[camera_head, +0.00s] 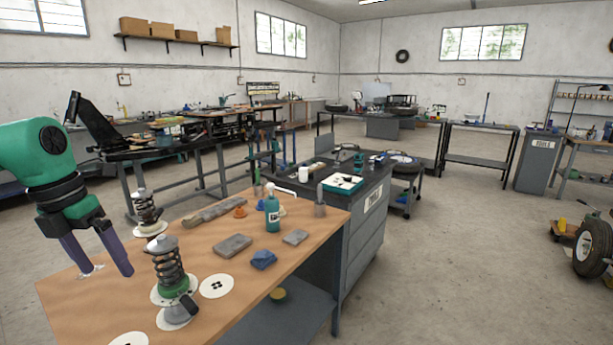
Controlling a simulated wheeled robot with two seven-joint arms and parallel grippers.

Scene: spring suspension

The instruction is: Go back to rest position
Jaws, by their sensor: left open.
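My left gripper (106,270) comes in from the left, pointing down over the left part of the wooden-topped table (66,300). Its two purple fingers are apart with nothing between them. A spring suspension (168,262) with a dark coil and a green lower collar stands upright on a white disc near the front, right of the gripper. A second spring suspension (145,207) stands upright farther back on another white disc. My right gripper is not in view.
An empty white disc with dark holes (216,286) lies right of the nearer suspension; another is cut by the bottom edge. A grey tool cabinet (364,232) adjoins behind.

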